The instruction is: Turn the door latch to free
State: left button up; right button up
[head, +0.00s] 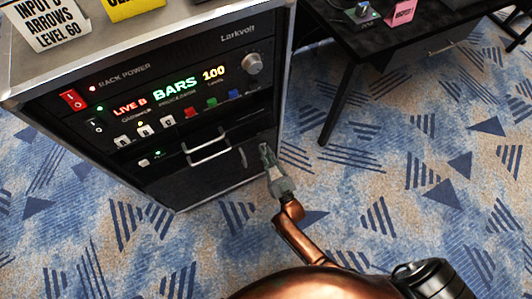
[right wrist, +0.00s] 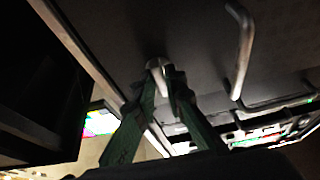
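The equipment rack (head: 215,190) stands at the left in the head view, with a dark lower door on its front. The door latch (right wrist: 155,64) shows in the right wrist view as a small pale piece on the dark door. My right gripper (head: 265,152) is at the right part of this door. In the right wrist view its two green-grey fingers (right wrist: 162,78) close together on the latch, one on each side, and hide part of it. In the head view the gripper covers most of the latch, so its exact angle is unclear. My left gripper is not in view.
A silver pull handle (head: 207,148) sticks out left of the gripper; it also shows in the right wrist view (right wrist: 241,50). Above it are lit buttons, a red switch (head: 73,99) and a knob (head: 252,63). A black table (head: 390,45) stands to the right. Patterned carpet lies clear in front.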

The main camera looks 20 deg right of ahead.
jog(key=o, duration=0.4)
jog(key=shift+c, duration=0.2)
jog(key=shift+s, duration=0.1)
jog(key=v, duration=1.2)
